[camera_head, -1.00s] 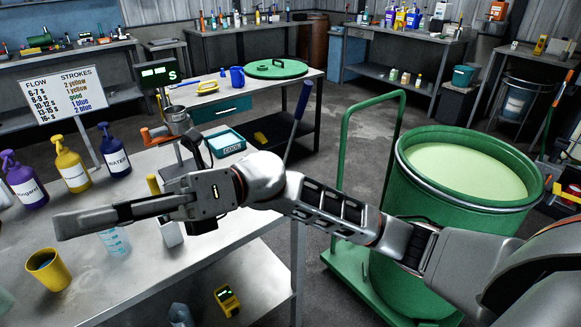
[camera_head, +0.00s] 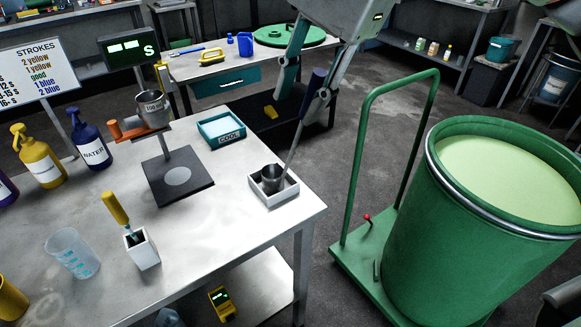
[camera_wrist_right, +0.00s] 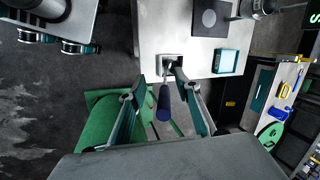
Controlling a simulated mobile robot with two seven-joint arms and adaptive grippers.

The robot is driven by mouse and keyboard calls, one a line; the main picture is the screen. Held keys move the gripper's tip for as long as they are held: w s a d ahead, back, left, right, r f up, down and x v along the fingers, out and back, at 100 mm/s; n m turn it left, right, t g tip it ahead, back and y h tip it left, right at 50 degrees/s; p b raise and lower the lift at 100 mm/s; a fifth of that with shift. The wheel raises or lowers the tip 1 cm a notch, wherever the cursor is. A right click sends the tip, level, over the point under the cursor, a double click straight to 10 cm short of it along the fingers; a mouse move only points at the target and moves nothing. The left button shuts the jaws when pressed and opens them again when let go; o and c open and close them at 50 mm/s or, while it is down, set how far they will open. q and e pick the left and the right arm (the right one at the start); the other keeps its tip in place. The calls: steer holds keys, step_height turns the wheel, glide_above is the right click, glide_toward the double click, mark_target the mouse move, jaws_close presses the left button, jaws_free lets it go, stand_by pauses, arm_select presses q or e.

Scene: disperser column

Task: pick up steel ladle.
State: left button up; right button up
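The steel ladle stands with its grey cup (camera_head: 272,176) in a small white square tray at the table's right corner. Its thin handle slants up to a dark blue grip (camera_head: 314,85). My right gripper (camera_head: 302,93) comes down from the top of the head view, with its fingers around the grip. In the right wrist view, the two teal-padded fingers are spread. The blue grip (camera_wrist_right: 163,104) lies between them with a gap on both sides. The ladle's cup is near the fingertips in that picture. My left gripper is not recognisable in either view.
The white tray (camera_head: 286,194) sits near the table edge. A blue COOL tray (camera_head: 221,131), a viscosity cup stand (camera_head: 178,178), a white brush holder (camera_head: 142,252) and a clear beaker (camera_head: 72,253) share the table. A green drum (camera_head: 470,250) on a cart stands right.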

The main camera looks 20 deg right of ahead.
mark_target(303, 114)
steer(key=d, duration=0.1)
steer(key=w+d+r, duration=0.1)
steer(key=shift+w+d+r+t+h, duration=0.2)
steer(key=shift+d+t+h, duration=0.1)
steer(key=shift+d+t, duration=0.1)
steer(key=shift+f, duration=0.2)
steer(key=shift+b+x, duration=0.45)
steer(key=shift+x, duration=3.15)
steer(key=shift+d+r, duration=0.1)
jaws_close()
